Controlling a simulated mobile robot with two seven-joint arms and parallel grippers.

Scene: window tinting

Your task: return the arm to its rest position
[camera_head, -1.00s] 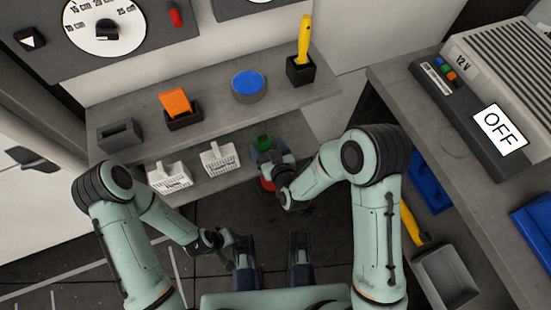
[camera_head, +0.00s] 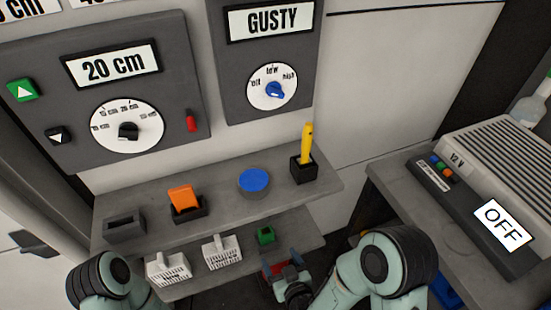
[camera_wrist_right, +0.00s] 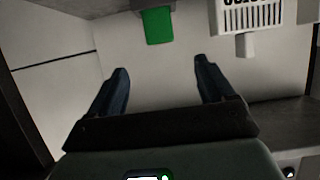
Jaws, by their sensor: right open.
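My right gripper (camera_head: 284,266) is in front of the lower shelf, just below a small green block (camera_head: 265,235) in the head view. In the right wrist view its two fingers (camera_wrist_right: 160,70) are spread apart with nothing between them. The green block (camera_wrist_right: 158,26) shows beyond the fingers there, apart from them. My right arm (camera_head: 385,262) comes in at the lower right. Part of my left arm (camera_head: 108,280) shows at the lower left; its gripper is out of the picture.
The upper shelf (camera_head: 218,208) holds an orange block (camera_head: 184,197) in a holder, a blue-topped disc (camera_head: 254,181) and a yellow-handled tool (camera_head: 306,145). A side counter (camera_head: 395,190) carries a unit marked OFF.

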